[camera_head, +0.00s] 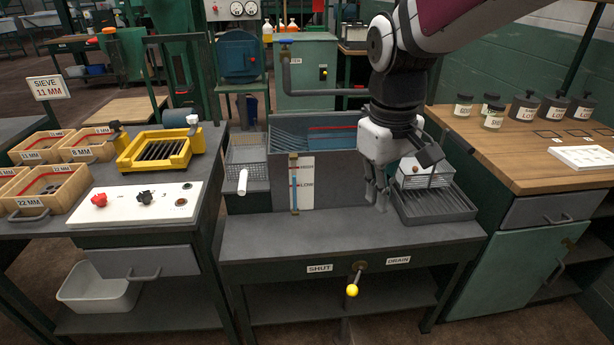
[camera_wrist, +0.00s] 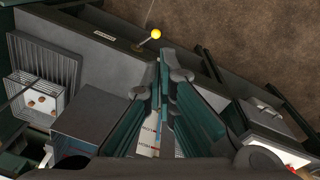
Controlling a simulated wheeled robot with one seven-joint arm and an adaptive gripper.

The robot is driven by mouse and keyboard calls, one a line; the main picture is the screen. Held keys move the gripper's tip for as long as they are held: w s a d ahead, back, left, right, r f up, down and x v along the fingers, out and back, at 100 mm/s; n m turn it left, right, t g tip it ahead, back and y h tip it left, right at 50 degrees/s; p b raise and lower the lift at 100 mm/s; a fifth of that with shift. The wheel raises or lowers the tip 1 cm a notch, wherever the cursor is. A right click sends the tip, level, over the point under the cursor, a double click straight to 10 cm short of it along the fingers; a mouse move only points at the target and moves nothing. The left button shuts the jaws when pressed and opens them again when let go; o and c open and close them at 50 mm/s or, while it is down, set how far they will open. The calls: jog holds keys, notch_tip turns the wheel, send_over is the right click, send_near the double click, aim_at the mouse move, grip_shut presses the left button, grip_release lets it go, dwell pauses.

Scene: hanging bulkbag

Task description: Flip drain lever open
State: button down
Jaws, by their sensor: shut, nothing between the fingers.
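The drain lever, with a yellow ball knob (camera_head: 352,290), is on the front edge of the grey bench between the SHUT label (camera_head: 320,268) and the DRAIN label (camera_head: 398,260). It points down and slightly left of its pivot, to the SHUT side. In the wrist view the knob (camera_wrist: 155,34) shows beyond my fingertips, on a short rod. My gripper (camera_head: 375,200) is shut and empty, pointing down above the bench in front of the grey tank (camera_head: 340,170). It is apart from the lever, above and behind it. In the wrist view my fingers (camera_wrist: 164,62) meet at the tips.
A wire basket (camera_head: 440,180) stands on a ribbed tray (camera_head: 432,208) just right of my gripper. A level gauge (camera_head: 294,185) and a white handle (camera_head: 242,182) are left of it. A wooden counter (camera_head: 500,140) with jars is at right. The space before the lever is clear.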

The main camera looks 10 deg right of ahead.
jog(key=n+g+b, duration=0.2)
jog(key=b, duration=0.4)
send_over(356, 282)
jog(key=s+a, duration=0.2)
jog(key=a, duration=0.3)
notch_tip(356, 282, down, 14)
jog(key=r, duration=0.1)
jog(key=w+f+n+b, duration=0.1)
jog(key=f+b, duration=0.1)
jog(key=f, duration=0.3)
jog(key=w+a+f+h+b, duration=0.1)
jog(key=w+f, duration=0.1)
jog(key=f, duration=0.3)
jog(key=w+a+f+n+g+b, duration=0.1)
jog(key=w+f+b, duration=0.1)
jog(key=f, duration=0.3)
jog(key=shift+w+f+n+h+b, duration=0.2)
jog(key=shift+f+n+h+b, duration=0.1)
jog(key=shift+f+h+b, duration=0.1)
jog(key=shift+f, duration=0.1)
jog(key=b+x, duration=0.3)
jog(key=x, duration=0.6)
jog(key=shift+f+b, duration=0.3)
jog(key=shift+f, duration=0.1)
jog(key=shift+s+d, duration=0.1)
jog(key=shift+s, duration=0.15)
jog(key=shift+s+d+n+p, duration=0.1)
jog(key=shift+s+n+p, duration=0.1)
jog(key=shift+n+p, duration=0.15)
